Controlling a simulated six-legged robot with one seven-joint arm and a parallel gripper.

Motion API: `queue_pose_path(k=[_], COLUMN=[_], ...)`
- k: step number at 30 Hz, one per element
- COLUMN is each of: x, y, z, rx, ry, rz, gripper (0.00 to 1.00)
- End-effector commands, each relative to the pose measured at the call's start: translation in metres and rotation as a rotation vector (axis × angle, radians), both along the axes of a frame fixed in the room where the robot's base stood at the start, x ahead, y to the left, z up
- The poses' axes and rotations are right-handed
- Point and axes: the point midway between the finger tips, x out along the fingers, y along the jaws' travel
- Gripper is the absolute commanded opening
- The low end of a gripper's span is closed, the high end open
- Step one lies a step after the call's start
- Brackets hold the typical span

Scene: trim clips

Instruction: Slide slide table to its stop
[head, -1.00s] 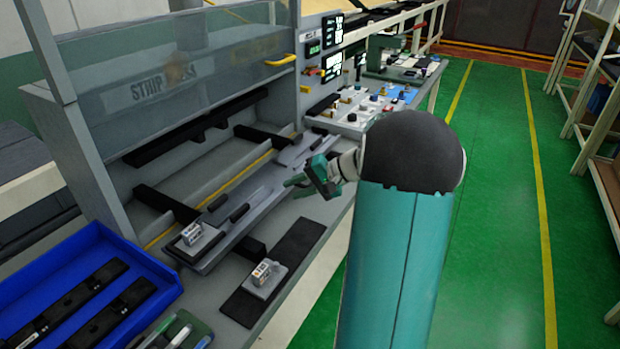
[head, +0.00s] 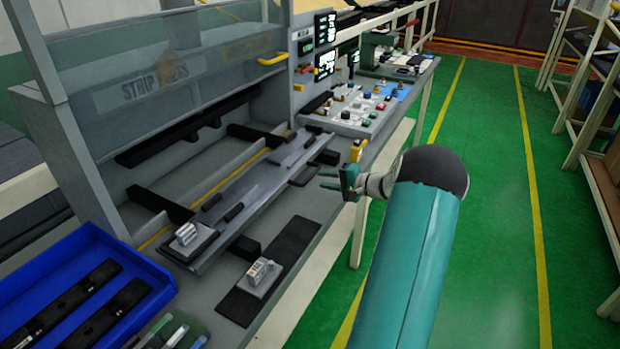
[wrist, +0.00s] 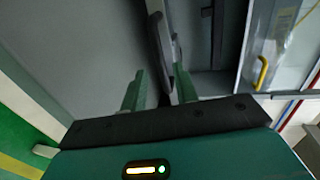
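The slide table (head: 235,210) is a long grey tray with black grips, lying across two black rails in front of the machine opening. A small grey block with a light part on it sits at its near left end. A dark handle (head: 303,176) shows at the table's front edge. My gripper (head: 328,180) is to the right of that handle, apart from it in the head view, fingers pointing toward the table. In the wrist view, the green fingers (wrist: 158,92) are spread, with a dark bar beyond and between them. The gripper looks open and empty.
A black pad (head: 268,265) with a fixture lies on the bench in front of the table. A blue bin (head: 150,270) with black strips is at lower left. A button panel (head: 365,112) and yellow tag stand beyond the gripper. Green floor (head: 490,200) is clear at right.

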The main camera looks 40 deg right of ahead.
Motion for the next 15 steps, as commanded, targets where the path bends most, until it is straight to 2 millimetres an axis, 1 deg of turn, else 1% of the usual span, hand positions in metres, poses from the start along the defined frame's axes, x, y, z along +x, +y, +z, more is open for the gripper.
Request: queue_pose_path(k=[1, 3, 7, 12, 15], x=[0.01, 0.023, 0.043, 0.056, 0.059], y=[0.004, 0.008, 0.013, 0.017, 0.017], z=[-0.002, -0.005, -0.009, -0.013, -0.013], rx=[0.0, 0.0, -0.001, -0.001, -0.001], ry=[-0.001, 0.0, 0.0, 0.001, 0.001], rz=[0.004, 0.004, 0.002, 0.001, 0.001], gripper=[0.3, 0.3, 0.3, 0.3, 0.3])
